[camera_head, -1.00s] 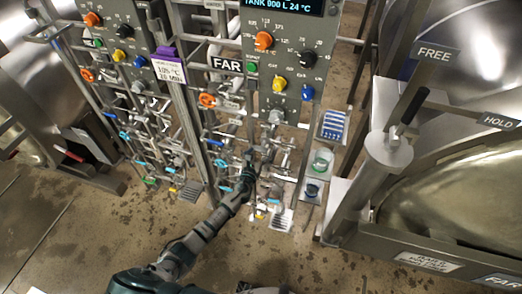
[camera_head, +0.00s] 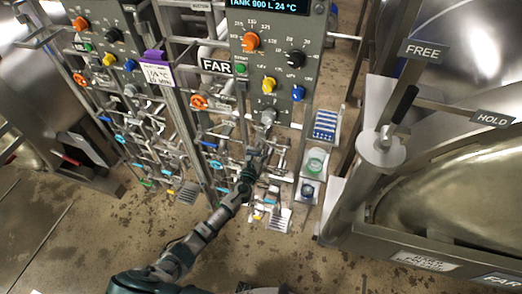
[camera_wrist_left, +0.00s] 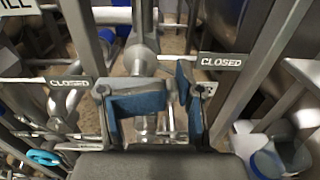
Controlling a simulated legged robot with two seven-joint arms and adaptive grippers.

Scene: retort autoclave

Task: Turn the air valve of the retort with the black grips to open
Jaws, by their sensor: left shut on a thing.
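My left gripper (camera_head: 252,168) reaches into the pipework below the FAR control panel (camera_head: 268,60). In the left wrist view its blue-padded fingers (camera_wrist_left: 160,108) are shut on a part of the valve fittings, seemingly a metal valve handle (camera_wrist_left: 148,124), mostly hidden between the fingers. Plates reading CLOSED show left (camera_wrist_left: 70,82) and right (camera_wrist_left: 220,62) of the fingers. Which valve is the air valve cannot be read. A lever with a black grip (camera_head: 405,104) stands on the retort (camera_head: 460,195) at the right. My right gripper is not in view.
A second panel (camera_head: 105,45) with similar pipework stands at the left. An orange handwheel (camera_head: 198,102) and metal pipes crowd around the gripper. A blue-striped rack (camera_head: 325,124) and a green-rimmed cup (camera_head: 314,162) stand right of the pipework. The floor in front is open.

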